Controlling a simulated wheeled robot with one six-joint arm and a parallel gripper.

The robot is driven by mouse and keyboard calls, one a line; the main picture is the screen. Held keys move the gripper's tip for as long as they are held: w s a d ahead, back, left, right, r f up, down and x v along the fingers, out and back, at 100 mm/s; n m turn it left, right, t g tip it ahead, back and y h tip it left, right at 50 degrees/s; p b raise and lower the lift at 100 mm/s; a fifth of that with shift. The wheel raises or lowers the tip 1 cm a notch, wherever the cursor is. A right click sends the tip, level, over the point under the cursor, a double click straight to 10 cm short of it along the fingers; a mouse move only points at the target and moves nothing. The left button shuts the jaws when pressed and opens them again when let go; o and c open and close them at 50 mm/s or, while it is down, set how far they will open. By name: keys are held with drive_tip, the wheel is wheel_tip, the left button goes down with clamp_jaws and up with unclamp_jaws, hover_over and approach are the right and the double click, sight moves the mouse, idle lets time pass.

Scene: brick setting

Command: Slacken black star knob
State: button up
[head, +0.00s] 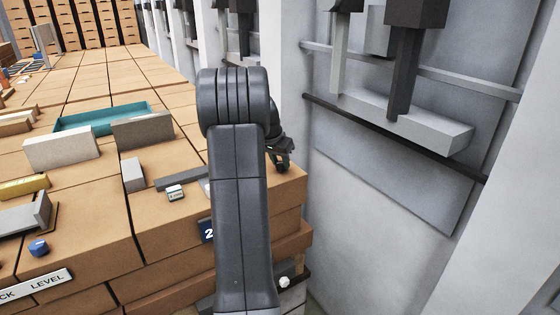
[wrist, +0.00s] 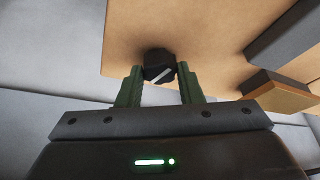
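A black knob (wrist: 158,66) with a pale line across its face shows in the wrist view, against the tan brick-like surface. My gripper (wrist: 160,70) has its two green fingers on either side of the knob, with the tips at its left and right edges. I cannot tell whether the fingers press on the knob or stand just clear of it. In the head view my gripper (head: 283,160) is small and dark at the right end of the tan block stack, mostly hidden behind my arm. The knob is not visible there.
A teal tray (head: 100,119), grey blocks (head: 62,149), a blue knob (head: 39,248) and a small white device (head: 175,193) lie on the tan blocks (head: 170,230) to the left. A grey wall (head: 400,190) with a metal ledge (head: 420,122) stands close on the right.

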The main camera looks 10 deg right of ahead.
drive_tip(key=shift+c, duration=0.7)
drive_tip(key=shift+d+n+t+y, duration=0.1)
drive_tip(key=shift+n+t+y, duration=0.3)
drive_tip(key=shift+n, duration=1.1)
drive_tip(key=o, duration=1)
drive_tip(key=b+v, duration=0.2)
drive_tip(key=v, duration=1.2)
drive_tip(key=shift+w+f, duration=0.1)
